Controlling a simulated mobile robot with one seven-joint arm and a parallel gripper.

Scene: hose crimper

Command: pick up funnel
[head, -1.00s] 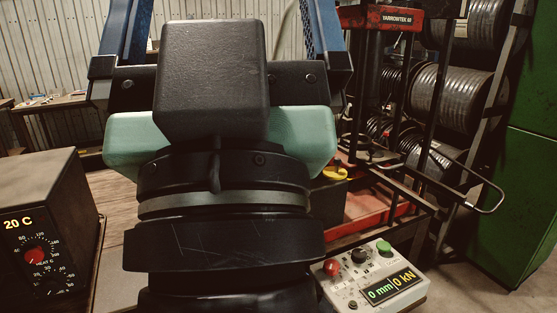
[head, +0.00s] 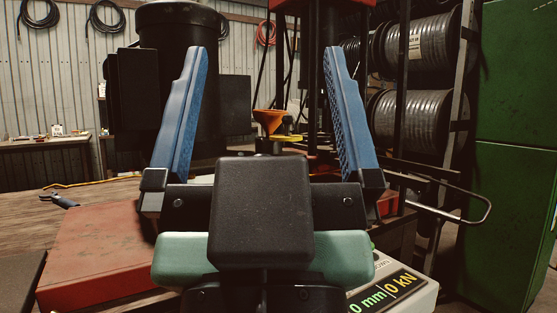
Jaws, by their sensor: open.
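An orange funnel (head: 268,121) shows in the head view, upright with its wide mouth up, beyond and between my fingers. Its lower end meets or overlaps something yellow, and I cannot tell what it rests on. My gripper (head: 263,52) is open and empty, its two blue fingers spread wide and pointing away from the camera. The funnel shows in the gap between them, farther off and apart from both fingers. The gripper's dark body hides what lies below the funnel.
A large black cylinder (head: 178,80) stands at back left. A red flat case or plate (head: 95,255) lies on the bench. A control box with a display (head: 395,290) is at lower right. A green cabinet (head: 515,150) stands far right.

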